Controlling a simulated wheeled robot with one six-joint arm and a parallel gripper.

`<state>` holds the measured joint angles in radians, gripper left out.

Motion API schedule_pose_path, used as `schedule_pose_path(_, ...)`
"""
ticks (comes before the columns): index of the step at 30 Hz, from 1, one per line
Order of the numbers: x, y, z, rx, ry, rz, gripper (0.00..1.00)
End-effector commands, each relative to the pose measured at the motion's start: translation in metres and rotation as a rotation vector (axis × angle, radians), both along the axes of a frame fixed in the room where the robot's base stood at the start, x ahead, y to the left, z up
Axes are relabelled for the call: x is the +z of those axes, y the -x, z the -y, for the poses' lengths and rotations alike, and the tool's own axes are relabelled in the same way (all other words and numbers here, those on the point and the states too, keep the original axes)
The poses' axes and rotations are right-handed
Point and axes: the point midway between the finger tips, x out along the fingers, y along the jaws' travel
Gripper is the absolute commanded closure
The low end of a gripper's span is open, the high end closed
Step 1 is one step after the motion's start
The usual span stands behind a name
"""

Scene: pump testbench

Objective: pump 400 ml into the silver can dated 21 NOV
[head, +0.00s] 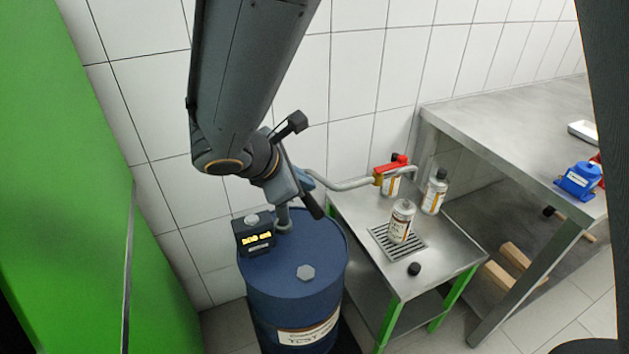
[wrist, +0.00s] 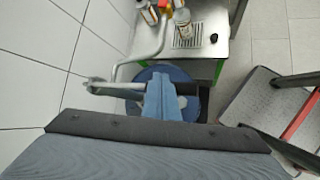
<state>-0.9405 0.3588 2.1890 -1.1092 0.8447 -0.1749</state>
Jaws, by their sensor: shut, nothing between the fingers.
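My gripper (head: 303,192) is shut and empty above the blue drum (head: 265,290). Its blue fingers also show in the wrist view (wrist: 160,98), beside a grey bar (wrist: 105,88); contact is unclear. A pump counter (head: 257,239) with yellow digits too small to read sits on the drum. A grey pipe (head: 345,185) runs to a red-handled valve (head: 392,164). An uncapped silver can (head: 402,221) stands upright on the drain grate (head: 381,238). Two more cans stand behind: a black-capped one (head: 435,192) and one partly hidden by the valve (head: 391,187). No date is legible.
A loose black cap (head: 414,269) lies on the steel stand (head: 440,262) near its front. A grey workbench (head: 490,120) with a blue device (head: 578,179) is at the right. A green panel (head: 70,180) fills the left side. Wooden blocks (head: 515,262) are under the bench.

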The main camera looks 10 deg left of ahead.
Motion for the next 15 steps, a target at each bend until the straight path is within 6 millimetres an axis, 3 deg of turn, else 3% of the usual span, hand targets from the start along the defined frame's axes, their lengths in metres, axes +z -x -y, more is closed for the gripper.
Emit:
schedule_pose_path(8,0.004,0.000,0.000,-0.001,-0.001,0.000,1.00)
schedule_pose_path(15,0.025,-0.002,-0.002,0.001,0.000,0.001,1.00)
